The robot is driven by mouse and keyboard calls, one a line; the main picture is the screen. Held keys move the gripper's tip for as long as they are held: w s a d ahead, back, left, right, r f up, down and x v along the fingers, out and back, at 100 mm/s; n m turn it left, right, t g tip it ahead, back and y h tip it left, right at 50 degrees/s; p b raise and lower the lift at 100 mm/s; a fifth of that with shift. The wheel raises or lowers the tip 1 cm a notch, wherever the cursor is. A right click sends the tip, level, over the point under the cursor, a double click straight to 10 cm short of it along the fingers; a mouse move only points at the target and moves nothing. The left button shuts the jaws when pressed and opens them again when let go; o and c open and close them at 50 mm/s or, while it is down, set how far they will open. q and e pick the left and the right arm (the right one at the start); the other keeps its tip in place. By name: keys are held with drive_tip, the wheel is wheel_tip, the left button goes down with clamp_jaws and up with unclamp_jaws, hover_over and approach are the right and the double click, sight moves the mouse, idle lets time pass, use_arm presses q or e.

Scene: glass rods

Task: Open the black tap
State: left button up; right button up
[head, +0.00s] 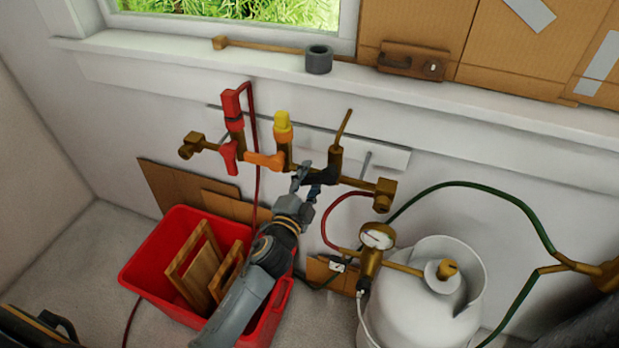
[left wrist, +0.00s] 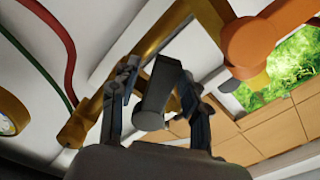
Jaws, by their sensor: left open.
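The black tap (head: 322,174) sits on the brass pipe, right of the orange tap (head: 264,160) and the red tap (head: 230,158). My left gripper (head: 308,180) is at the black tap, reaching up from below. In the left wrist view, the black tap's lever (left wrist: 157,92) stands between the two fingers of my left gripper (left wrist: 158,78). The fingers are open, one on each side of the lever; I cannot tell if either touches it. In the head view, the gripper hides part of the lever. My right gripper does not show.
A red crate (head: 150,278) holding wooden frames stands below the pipe. A white gas cylinder (head: 405,310) with a pressure gauge (head: 377,237) stands at the right, with red and green hoses near it. A grey ring (head: 319,60) sits on the windowsill.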

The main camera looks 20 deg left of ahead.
sight(333, 181)
use_arm(q)
clamp_jaws()
drive_tip(key=shift+f, duration=0.1)
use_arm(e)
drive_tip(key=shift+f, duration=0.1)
use_arm(q)
drive_tip(key=shift+d+f+n+b, duration=0.15)
drive_tip(key=shift+f+n+b, duration=0.1)
drive_tip(key=shift+n, duration=0.3)
drive_tip(key=shift+d+f+n+b, duration=0.1)
drive_tip(key=shift+d+n+b, duration=0.1)
drive_tip(key=shift+n, duration=0.35)
drive_tip(key=shift+s+d+f+n+p, duration=0.25)
drive_tip(key=shift+d+n, duration=0.4)
drive_tip(key=shift+n, duration=1.1)
drive_tip(key=shift+w+d+f+n+p, duration=0.15)
drive_tip(key=shift+d+f+n, duration=0.35)
drive_tip(key=shift+n, duration=1.2)
drive_tip(key=shift+d+f+n+p, duration=0.15)
drive_tip(key=shift+d+n, duration=0.6)
drive_tip(key=shift+n, duration=1)
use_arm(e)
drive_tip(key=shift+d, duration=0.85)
use_arm(q)
drive_tip(key=shift+d, duration=0.1)
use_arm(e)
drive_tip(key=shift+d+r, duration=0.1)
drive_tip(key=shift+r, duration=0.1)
